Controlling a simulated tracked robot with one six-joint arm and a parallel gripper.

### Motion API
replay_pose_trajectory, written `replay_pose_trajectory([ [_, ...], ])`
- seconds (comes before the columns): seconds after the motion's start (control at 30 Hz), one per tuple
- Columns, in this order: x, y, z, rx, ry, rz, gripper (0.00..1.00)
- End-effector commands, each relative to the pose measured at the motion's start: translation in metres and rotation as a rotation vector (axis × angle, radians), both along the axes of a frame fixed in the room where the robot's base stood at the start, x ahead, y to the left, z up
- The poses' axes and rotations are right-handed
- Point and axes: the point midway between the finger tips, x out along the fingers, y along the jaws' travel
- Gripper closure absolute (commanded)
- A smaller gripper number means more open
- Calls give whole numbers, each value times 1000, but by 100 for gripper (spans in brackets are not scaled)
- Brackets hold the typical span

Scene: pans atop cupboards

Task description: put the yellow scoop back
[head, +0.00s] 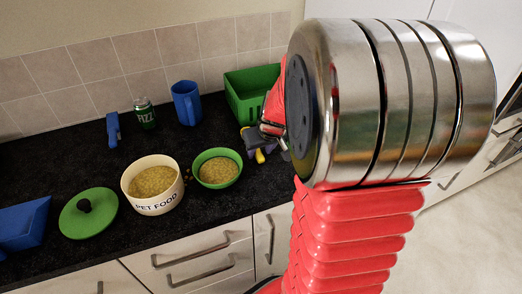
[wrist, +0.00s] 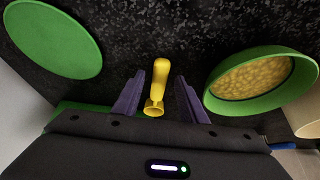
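The yellow scoop (wrist: 160,78) is between the two purple fingers of my gripper (wrist: 158,95) in the wrist view. Dark gaps show on both sides of it, so the fingers are open and apart from it. In the head view a bit of the yellow scoop (head: 260,156) shows beside my dark gripper (head: 254,146), right of the green bowl. My arm hides part of that area. The green bowl (wrist: 262,102) holds yellowish food pellets; it also shows in the head view (head: 219,183).
A cream PET FOOD bowl (head: 158,206) stands left of the green bowl, with a few loose pellets between them. A green lid (head: 90,222), blue container (head: 22,226), can (head: 145,114), blue mug (head: 187,103) and green basket (head: 245,105) share the black counter. A green disc (wrist: 52,38) shows in the wrist view.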

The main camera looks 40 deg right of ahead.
Motion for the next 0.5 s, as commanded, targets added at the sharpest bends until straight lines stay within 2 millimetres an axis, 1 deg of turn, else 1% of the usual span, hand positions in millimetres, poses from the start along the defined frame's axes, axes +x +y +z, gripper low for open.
replay_pose_trajectory([
  [0.23, -7, 2, 17, -1, -3, 0, 62],
  [0.5, -22, 6, 47, -1, -4, 0, 62],
])
